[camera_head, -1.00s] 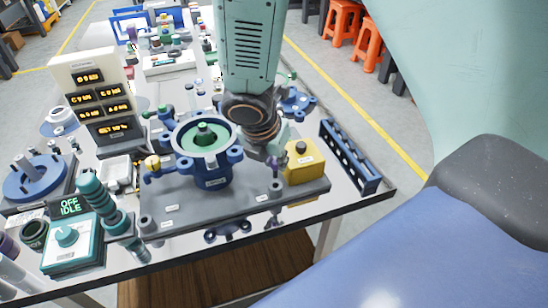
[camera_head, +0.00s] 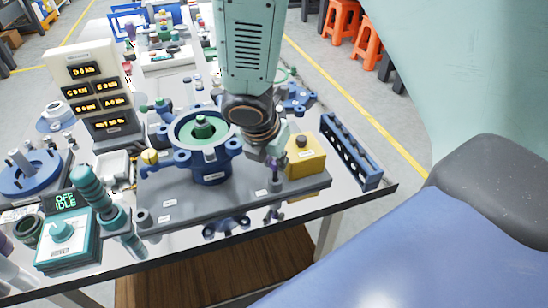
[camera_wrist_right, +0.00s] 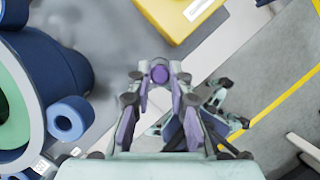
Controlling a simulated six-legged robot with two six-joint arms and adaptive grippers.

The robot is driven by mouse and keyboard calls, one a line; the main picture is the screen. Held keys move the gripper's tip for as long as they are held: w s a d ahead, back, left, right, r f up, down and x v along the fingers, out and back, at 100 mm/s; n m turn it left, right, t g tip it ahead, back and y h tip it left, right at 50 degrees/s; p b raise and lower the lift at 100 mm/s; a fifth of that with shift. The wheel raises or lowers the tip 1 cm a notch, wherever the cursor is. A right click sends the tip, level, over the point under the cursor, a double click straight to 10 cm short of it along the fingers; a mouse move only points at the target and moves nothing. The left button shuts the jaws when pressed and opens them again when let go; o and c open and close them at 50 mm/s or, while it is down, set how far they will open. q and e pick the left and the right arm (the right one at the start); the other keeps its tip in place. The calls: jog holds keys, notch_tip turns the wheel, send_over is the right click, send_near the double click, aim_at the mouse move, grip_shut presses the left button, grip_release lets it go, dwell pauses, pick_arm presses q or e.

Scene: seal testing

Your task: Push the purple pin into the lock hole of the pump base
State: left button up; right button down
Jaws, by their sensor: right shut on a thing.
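The blue pump base (camera_head: 211,167) with a green inside stands upright on a grey plate (camera_head: 205,205). It also shows at the left of the right wrist view (camera_wrist_right: 62,70). My right gripper (camera_head: 272,158) points down over the plate, between the pump base and a yellow block. In the right wrist view its fingers (camera_wrist_right: 158,86) are closed around the round purple pin (camera_wrist_right: 158,73), seen end-on. The pin's lower part and the lock hole cannot be made out. A small grey post (camera_head: 275,185) stands below the gripper. My left gripper is not in view.
The yellow block (camera_head: 305,160) stands close on the right of the gripper, with a blue slotted rack (camera_head: 350,152) beyond it. A teal control box (camera_head: 66,240) and a display panel (camera_head: 93,85) are at the left. The table's front edge runs just below the plate.

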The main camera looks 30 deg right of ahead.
jog(key=shift+f, duration=0.2)
dwell(0.3)
jog(key=shift+f+b, duration=0.55)
jog(key=shift+b, duration=0.05)
jog(key=c, duration=1.1)
grip_release()
jog(key=shift+c, duration=0.2)
jog(key=shift+r, duration=0.1)
jog(key=shift+r+p, duration=2.45)
jog(key=shift+p, duration=0.2)
jog(key=shift+f, duration=0.1)
